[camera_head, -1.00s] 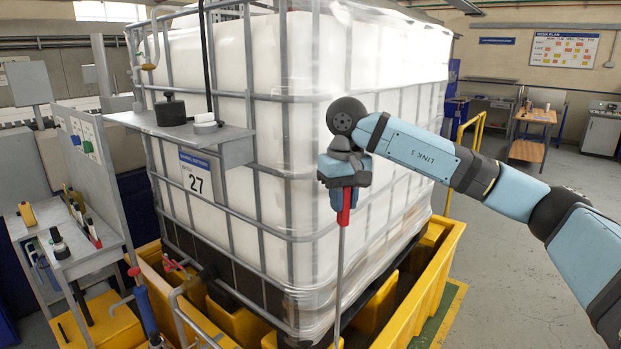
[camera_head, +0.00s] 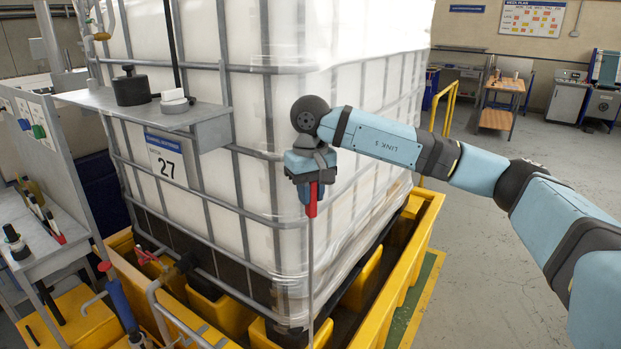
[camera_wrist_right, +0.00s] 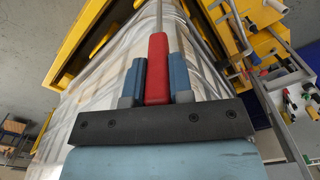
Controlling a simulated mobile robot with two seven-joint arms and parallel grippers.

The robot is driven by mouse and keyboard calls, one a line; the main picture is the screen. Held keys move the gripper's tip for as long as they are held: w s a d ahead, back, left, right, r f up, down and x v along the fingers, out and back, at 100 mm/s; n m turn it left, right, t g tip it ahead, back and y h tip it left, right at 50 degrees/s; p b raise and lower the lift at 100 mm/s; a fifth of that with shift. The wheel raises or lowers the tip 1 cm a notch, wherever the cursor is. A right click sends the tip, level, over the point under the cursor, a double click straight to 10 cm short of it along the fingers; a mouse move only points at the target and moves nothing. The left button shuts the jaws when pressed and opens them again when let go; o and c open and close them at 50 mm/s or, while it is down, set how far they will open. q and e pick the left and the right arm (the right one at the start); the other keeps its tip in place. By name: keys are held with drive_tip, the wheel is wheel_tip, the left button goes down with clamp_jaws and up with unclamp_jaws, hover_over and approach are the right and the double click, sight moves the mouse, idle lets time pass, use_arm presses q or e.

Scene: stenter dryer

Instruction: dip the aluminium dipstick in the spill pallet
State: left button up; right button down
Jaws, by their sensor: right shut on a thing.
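The aluminium dipstick (camera_head: 311,262) is a thin grey rod with a red handle, hanging upright in front of the tank's near corner. My right gripper (camera_head: 311,199) is shut on its red handle, which shows between the two blue fingers in the right wrist view (camera_wrist_right: 158,70). The yellow spill pallet (camera_head: 408,285) lies under the caged white tank. The rod's lower part passes in front of the pallet's near corner. Its lower end runs out of the head view, so I cannot tell whether it is inside the pallet. My left gripper is not in view.
The white tank (camera_head: 250,110) in its grey cage stands close behind the dipstick. A grey shelf (camera_head: 205,132) with black and white items juts from the cage at left. A hand pump (camera_head: 120,300) and pipes stand at lower left. The floor at right (camera_head: 500,250) is clear.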

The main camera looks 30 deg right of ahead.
hover_over(310, 348)
wheel_tip(310, 348, down, 5)
drive_tip(key=shift+d+f, duration=0.1)
drive_tip(key=shift+d, duration=0.05)
wheel_tip(310, 348, down, 11)
drive_tip(key=shift+w+f+b, duration=0.1)
drive_tip(key=shift+b, duration=0.3)
wheel_tip(310, 348, down, 7)
drive_tip(key=b, duration=0.2)
drive_tip(key=shift+b, duration=0.4)
wheel_tip(310, 348, down, 16)
drive_tip(key=b, duration=0.7)
wheel_tip(310, 348, down, 12)
drive_tip(key=b, duration=0.9)
drive_tip(key=shift+f+b, duration=0.45)
drive_tip(key=shift+f, duration=0.25)
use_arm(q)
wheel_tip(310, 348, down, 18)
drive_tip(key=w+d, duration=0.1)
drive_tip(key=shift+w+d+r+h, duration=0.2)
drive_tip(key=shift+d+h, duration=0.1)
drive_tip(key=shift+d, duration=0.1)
use_arm(e)
drive_tip(key=shift+f, duration=0.35)
